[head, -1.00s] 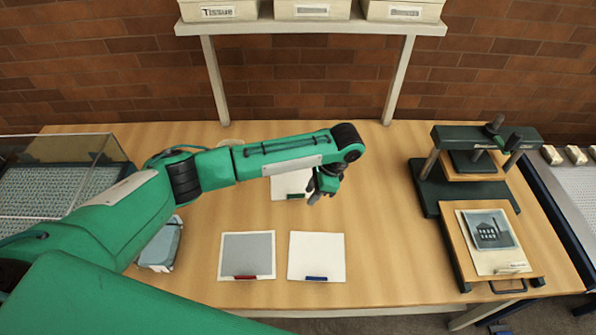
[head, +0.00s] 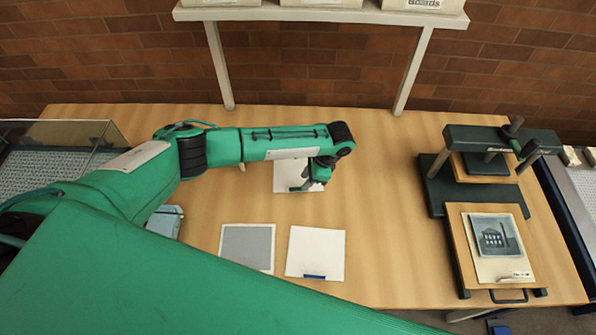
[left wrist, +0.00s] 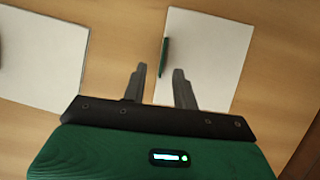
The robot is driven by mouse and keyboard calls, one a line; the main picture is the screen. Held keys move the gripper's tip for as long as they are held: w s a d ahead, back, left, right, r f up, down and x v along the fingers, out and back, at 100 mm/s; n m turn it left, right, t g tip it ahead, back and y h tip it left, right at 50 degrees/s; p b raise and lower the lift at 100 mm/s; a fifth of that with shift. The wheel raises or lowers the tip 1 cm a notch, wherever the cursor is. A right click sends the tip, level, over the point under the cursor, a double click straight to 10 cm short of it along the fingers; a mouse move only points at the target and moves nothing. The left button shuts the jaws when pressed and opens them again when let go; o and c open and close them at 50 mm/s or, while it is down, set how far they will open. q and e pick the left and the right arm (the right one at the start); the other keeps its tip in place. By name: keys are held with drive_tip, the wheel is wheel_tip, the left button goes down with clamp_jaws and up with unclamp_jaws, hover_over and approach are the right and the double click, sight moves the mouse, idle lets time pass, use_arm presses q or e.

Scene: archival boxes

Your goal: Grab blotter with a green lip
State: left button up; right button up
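The blotter with a green lip is a white sheet (head: 286,176) lying on the table, partly covered by my left gripper (head: 314,184) in the head view. In the left wrist view the white sheet (left wrist: 211,55) lies past the fingers, and its green lip (left wrist: 165,57) shows at the sheet's left edge. My left gripper (left wrist: 160,70) is open and empty. Its fingertips are apart, and the lip appears just beyond the gap between them. I cannot tell the height above the sheet. My right gripper is not in view.
A white sheet with a blue lip (head: 315,251) and a grey-faced sheet (head: 247,246) lie nearer on the table. A dark green press (head: 488,160) stands at the right beside a board with a picture (head: 494,238). A shelf (head: 318,15) stands behind.

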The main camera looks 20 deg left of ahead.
sight(300, 185)
use_arm(q)
drive_tip(key=shift+s+a+f+p, duration=0.1)
drive_tip(key=shift+a+f+p, duration=0.3)
drive_tip(key=shift+f+p, duration=0.2)
drive_tip(key=x, duration=0.1)
drive_tip(key=p+x, duration=0.1)
drive_tip(key=x, duration=0.1)
drive_tip(key=shift+w+f, duration=0.1)
drive_tip(key=shift+w, duration=0.1)
drive_tip(key=shift+s+a+f, duration=0.1)
drive_tip(key=shift+f, duration=0.15)
clamp_jaws()
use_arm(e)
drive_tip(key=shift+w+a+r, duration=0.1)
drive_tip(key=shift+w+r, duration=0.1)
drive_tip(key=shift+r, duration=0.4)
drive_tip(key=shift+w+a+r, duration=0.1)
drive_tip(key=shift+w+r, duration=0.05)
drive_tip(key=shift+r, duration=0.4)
